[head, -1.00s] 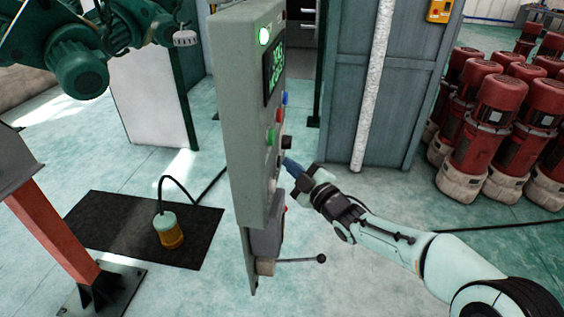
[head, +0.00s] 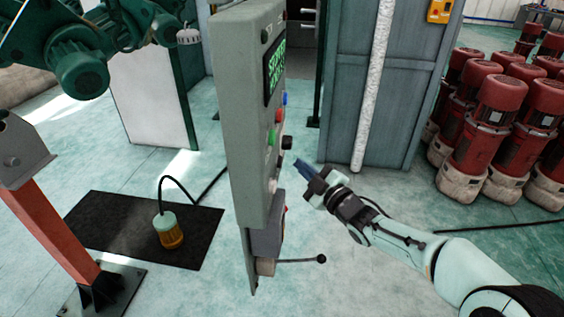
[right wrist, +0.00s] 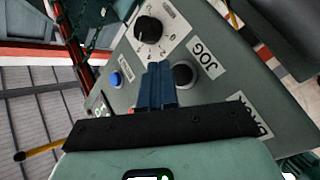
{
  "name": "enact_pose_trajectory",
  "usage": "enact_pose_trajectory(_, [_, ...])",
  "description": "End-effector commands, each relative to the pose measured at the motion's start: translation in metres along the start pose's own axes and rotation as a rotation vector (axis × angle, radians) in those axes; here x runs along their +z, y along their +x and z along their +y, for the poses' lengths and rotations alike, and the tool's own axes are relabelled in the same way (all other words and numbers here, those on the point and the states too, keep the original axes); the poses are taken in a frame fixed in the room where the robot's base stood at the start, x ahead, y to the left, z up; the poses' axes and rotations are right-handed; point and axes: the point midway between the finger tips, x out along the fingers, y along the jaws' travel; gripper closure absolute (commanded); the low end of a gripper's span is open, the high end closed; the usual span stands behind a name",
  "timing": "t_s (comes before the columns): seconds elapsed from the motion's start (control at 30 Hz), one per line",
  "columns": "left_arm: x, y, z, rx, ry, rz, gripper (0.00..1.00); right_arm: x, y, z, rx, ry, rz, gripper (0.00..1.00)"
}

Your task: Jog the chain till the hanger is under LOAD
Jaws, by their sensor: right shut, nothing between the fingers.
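The grey control panel (head: 245,120) stands upright in the middle of the head view, seen nearly edge-on. In the right wrist view its face shows a round dark button (right wrist: 183,74) beside the JOG label (right wrist: 207,60). My right gripper (head: 299,166) is shut and empty, to the right of the panel's lower face and apart from it. In the right wrist view its blue fingers (right wrist: 158,82) are together, beside the JOG button. Green machinery (head: 80,68) shows at upper left; I cannot make out the chain, the hanger or a LOAD mark. My left gripper is out of view.
A black rotary knob (right wrist: 148,29) and a blue button (right wrist: 116,79) are near the JOG button. A lever (head: 300,260) sticks out below the panel. An orange post (head: 50,225) stands at left, several red canisters (head: 495,120) at right.

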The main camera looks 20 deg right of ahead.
Motion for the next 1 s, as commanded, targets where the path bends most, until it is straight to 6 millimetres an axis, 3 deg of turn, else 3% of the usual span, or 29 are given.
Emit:
enact_pose_trajectory(0.4, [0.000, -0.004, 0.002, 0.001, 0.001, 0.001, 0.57, 0.018, -0.026, 0.019, 0.001, 0.000, 0.000, 1.00])
enact_pose_trajectory(1.0, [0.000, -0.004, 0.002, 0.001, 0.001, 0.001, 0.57, 0.019, -0.027, 0.019, 0.000, 0.000, 0.000, 1.00])
